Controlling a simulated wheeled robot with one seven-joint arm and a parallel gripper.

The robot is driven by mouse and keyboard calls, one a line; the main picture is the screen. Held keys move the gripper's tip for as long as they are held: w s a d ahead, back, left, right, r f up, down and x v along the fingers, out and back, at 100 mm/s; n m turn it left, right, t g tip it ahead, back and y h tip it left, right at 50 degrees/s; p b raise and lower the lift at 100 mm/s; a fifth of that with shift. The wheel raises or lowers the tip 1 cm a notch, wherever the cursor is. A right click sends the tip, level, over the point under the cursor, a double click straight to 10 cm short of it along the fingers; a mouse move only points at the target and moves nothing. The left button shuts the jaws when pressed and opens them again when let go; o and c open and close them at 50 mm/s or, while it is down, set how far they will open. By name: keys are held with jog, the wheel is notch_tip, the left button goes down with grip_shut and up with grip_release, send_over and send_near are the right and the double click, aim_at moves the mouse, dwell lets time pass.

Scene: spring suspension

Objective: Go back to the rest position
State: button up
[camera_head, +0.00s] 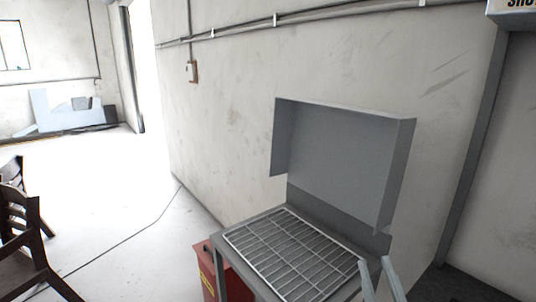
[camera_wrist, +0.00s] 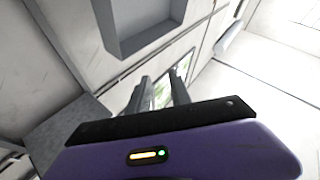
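My gripper (camera_head: 375,262) shows at the bottom right of the head view as two pale fingers standing apart, in front of the right side of a grey grill-like stand. In the wrist view my gripper (camera_wrist: 161,86) has its two dark fingers spread with a gap between them and nothing held. Most of my arm is out of the head view.
The stand has a wire grate (camera_head: 290,254) and a raised grey hood (camera_head: 335,155). A red box (camera_head: 206,270) is beside it. Wooden chairs (camera_head: 24,240) are at the left edge. Pale floor (camera_head: 125,215) lies open between; a concrete wall (camera_head: 240,110) stands behind.

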jog(key=s+f+m+g, duration=0.1)
jog(key=s+f+g, duration=0.1)
jog(key=s+f, duration=0.4)
jog(key=s+d+f+m+g, duration=0.1)
jog(key=s+f+g, duration=0.2)
jog(key=s, duration=1.4)
jog(key=s+f+m+g, duration=0.1)
jog(key=s+f+g, duration=0.1)
jog(key=s+f, duration=0.7)
jog(key=s, duration=0.2)
jog(key=shift+s+d+g, duration=0.35)
jog(key=shift+d+g, duration=0.05)
